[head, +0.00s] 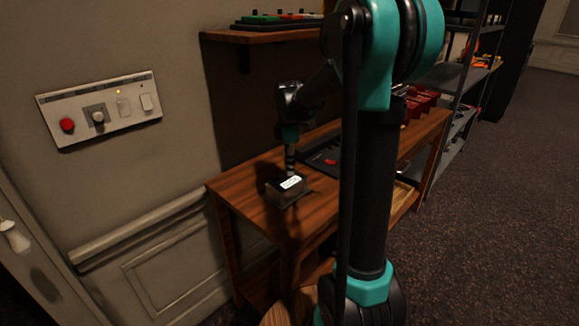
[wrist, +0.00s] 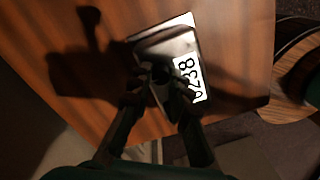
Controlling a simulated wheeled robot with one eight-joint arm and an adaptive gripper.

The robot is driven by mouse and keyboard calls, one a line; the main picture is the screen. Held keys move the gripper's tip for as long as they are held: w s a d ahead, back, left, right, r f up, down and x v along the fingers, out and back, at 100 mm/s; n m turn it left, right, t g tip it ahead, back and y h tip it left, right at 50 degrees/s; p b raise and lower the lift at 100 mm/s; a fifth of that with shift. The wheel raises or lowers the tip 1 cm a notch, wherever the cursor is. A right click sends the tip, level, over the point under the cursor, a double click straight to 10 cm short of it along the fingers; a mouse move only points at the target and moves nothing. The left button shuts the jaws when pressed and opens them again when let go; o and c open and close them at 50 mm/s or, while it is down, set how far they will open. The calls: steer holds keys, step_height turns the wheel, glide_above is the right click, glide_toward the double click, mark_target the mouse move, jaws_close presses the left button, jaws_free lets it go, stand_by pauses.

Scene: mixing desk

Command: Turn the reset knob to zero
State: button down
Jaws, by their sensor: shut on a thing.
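A small dark box with a white, lit digit display (head: 291,182) sits on the near left end of the wooden desk. The box (head: 285,195) also shows in the wrist view, with its pale top (wrist: 170,43) and a display of several black digits (wrist: 187,72), turned sideways. My gripper (head: 290,168) points straight down on top of the box. In the wrist view, my gripper (wrist: 158,82) has its fingers shut on a small dark knob, which they mostly hide. Any pointer or zero mark on the knob cannot be made out.
The wooden desk (head: 240,188) holds a black panel with red parts (head: 329,161) and red bins (head: 422,100) farther back. A wall panel (head: 70,104) with a red button and switches is at left. A shelf (head: 262,36) hangs above the desk.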

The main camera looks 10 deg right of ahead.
stand_by(0.4)
steer(key=m, duration=0.5)
steer(key=shift+m, duration=0.4)
steer(key=m, duration=0.5)
steer(key=shift+d, duration=0.1)
steer(key=m, duration=0.5)
steer(key=shift+m, duration=0.4)
steer(key=m, duration=0.5)
steer(key=shift+m+t, duration=0.3)
steer(key=shift+m, duration=0.1)
